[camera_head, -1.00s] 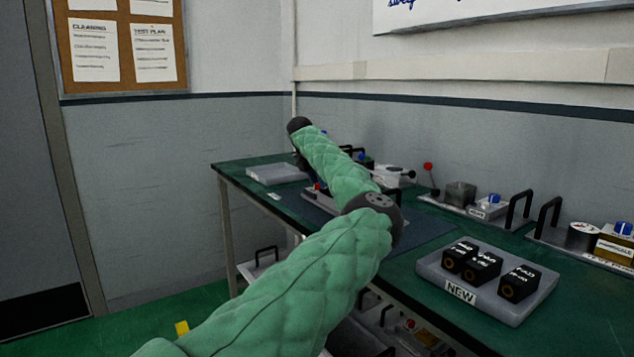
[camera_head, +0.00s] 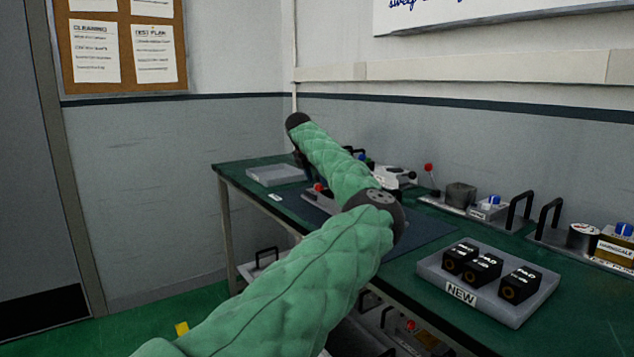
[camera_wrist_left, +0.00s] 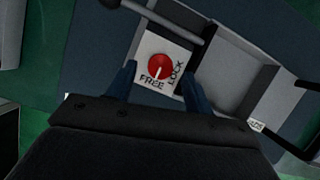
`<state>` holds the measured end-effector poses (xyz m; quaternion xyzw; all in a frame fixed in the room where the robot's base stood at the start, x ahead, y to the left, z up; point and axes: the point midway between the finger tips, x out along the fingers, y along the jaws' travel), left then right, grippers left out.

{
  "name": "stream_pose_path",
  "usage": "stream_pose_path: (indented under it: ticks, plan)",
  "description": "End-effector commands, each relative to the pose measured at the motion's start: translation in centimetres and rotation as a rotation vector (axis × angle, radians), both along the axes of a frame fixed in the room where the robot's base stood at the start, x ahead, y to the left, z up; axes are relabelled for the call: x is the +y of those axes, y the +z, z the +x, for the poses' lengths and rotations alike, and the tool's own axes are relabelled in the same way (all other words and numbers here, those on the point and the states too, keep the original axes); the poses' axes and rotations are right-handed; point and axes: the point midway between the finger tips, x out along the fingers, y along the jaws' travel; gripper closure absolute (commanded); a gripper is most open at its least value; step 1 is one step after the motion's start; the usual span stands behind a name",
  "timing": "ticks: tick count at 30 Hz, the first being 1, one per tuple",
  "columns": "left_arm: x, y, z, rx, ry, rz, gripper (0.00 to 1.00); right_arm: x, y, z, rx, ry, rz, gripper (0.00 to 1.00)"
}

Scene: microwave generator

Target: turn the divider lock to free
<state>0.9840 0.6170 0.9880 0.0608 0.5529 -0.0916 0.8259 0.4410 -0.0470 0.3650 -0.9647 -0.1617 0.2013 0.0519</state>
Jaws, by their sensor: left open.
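The divider lock is a round red knob (camera_wrist_left: 158,66) with a white pointer mark, on a white plate printed FREE and LOCK. The pointer points down toward the word FREE in the left wrist view. My left gripper (camera_wrist_left: 160,70) is open, with one dark blue finger on each side of the knob. Whether the fingers touch it I cannot tell. In the head view, my green-sleeved left arm (camera_head: 335,160) reaches over the bench and largely hides the device. A small red part (camera_head: 318,187) shows beside the arm. My right gripper is not in view.
A grey bar (camera_wrist_left: 165,18) crosses just above the knob plate, and a grey open compartment (camera_wrist_left: 225,75) lies to its right. On the green bench stand a grey tray (camera_head: 430,268) marked NEW with black blocks, an empty grey tray (camera_head: 275,175) and devices with black handles.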

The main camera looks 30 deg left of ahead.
Motion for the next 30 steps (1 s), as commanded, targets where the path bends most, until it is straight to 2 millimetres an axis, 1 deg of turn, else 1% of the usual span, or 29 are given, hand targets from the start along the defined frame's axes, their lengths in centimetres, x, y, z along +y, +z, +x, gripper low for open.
stream_pose_path:
  ticks: [1,7,9,12,17,27,30]
  plan:
    - [0.1,0.8,-0.2,-0.003,0.0,0.0,0.48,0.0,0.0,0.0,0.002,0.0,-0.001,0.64]
    - [0.4,3.7,-1.4,-0.002,0.002,0.001,0.48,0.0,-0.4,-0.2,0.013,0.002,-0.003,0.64]
    - [0.4,4.6,-1.8,-0.002,0.001,0.001,0.48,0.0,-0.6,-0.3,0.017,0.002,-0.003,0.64]
    - [0.5,5.3,-2.1,-0.001,0.0,0.0,0.48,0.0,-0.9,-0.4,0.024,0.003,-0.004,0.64]
    - [0.5,5.5,-2.2,0.0,0.0,0.0,0.48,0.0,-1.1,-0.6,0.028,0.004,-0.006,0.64]
    - [0.5,5.5,-2.2,-0.001,0.0,0.0,0.48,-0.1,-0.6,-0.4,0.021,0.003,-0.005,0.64]
    - [0.5,5.5,-2.2,-0.001,0.0,0.0,0.48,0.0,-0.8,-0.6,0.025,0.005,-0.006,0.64]
